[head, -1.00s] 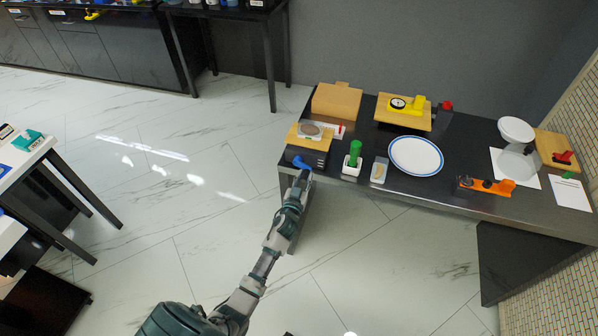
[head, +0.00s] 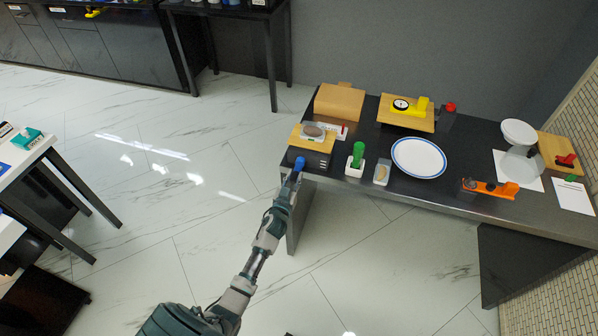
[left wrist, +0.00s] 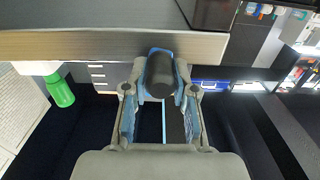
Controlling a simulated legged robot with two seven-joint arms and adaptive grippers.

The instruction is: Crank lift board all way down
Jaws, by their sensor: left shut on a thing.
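The lift board is a light wooden board (head: 298,143) on a dark box (head: 308,160) at the near left corner of the table in the head view. A round brown item on a pale dish (head: 312,132) sits on it. A blue crank handle (head: 300,162) is at the box's near left side. My left gripper (head: 296,174) reaches it from below and is shut on it. In the left wrist view a blue and black handle (left wrist: 160,72) sits between the fingers (left wrist: 160,95). The crank's arm is mostly hidden. My right gripper is not in view.
The dark table (head: 456,146) holds a green-handled item (head: 358,154) in a white holder, a small pale dish (head: 382,173), a blue-rimmed plate (head: 418,157) and an orange tool (head: 490,187). The table's front edge is close beside my gripper.

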